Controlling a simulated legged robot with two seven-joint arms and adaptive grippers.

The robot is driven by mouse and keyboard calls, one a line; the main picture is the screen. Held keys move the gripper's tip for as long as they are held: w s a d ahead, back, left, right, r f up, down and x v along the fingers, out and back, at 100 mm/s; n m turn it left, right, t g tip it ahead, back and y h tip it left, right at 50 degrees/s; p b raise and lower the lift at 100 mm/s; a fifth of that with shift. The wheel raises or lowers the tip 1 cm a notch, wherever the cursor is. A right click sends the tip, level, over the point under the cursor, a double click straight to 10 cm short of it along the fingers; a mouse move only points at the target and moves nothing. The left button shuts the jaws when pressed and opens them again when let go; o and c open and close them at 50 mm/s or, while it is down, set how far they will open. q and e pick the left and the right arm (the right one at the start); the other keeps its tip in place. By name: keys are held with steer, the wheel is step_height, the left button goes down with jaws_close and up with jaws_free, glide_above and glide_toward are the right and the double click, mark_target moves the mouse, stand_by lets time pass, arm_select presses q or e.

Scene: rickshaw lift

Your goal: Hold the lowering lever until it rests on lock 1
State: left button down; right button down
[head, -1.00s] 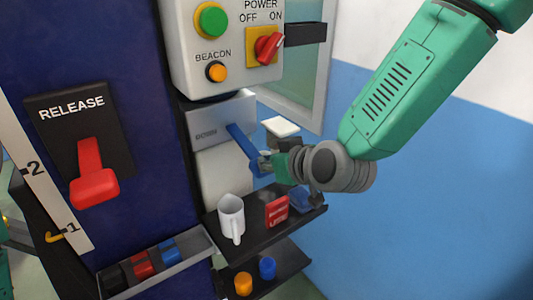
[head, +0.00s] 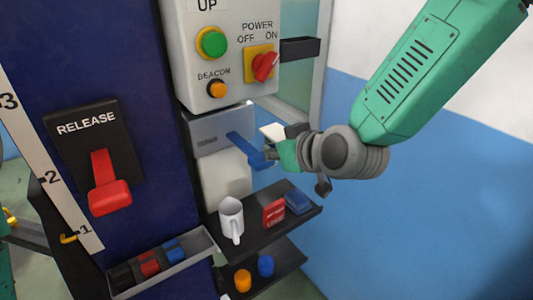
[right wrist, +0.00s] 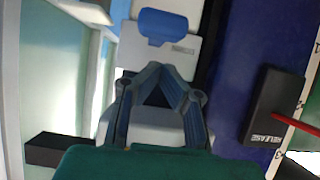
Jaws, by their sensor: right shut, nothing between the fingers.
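The blue lowering lever (head: 246,147) sticks out from a grey metal plate (head: 208,132) below the control box. Its broad blue end also shows in the right wrist view (right wrist: 163,25). My right gripper (head: 275,153) is at the lever's free end in the head view. In the right wrist view its fingers (right wrist: 168,72) are shut with nothing between them, and the lever end lies beyond the fingertips. Whether they touch is unclear. A yellow hook (head: 69,238) sits beside mark 1 on the white scale (head: 55,190). My left gripper is out of view.
The red RELEASE handle (head: 109,195) is on the blue column to the left. The control box (head: 190,65) is above.

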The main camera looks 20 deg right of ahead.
steer(key=v, duration=0.7)
steer(key=shift+w+r, duration=0.1)
steer(key=shift+w, duration=0.1)
steer(key=shift+d, duration=0.1)
steer(key=s+d+f+m+g+h+b, duration=0.1)
steer(key=s+d+f+g+b, duration=0.15)
steer(key=f, duration=0.55)
steer(key=s+d+f+g+b, duration=0.1)
steer(key=s+f, duration=0.2)
steer(key=f, duration=0.6)
steer(key=s+d+f+m+g+h+b, duration=0.1)
steer(key=s+f+g, duration=0.1)
steer(key=f, duration=0.6)
steer(key=s+d+f+g+h+b, duration=0.1)
steer(key=s+d+f+g+b, duration=0.1)
steer(key=s+f, duration=0.7)
steer(key=s+d+f+m+g+h+b, duration=0.1)
steer(key=s+d+f, duration=0.4)
steer(key=s+f, duration=0.5)
steer(key=shift+f+g+b, duration=0.25)
steer(key=shift+g+b, duration=0.25)
steer(key=shift+g, duration=0.75)
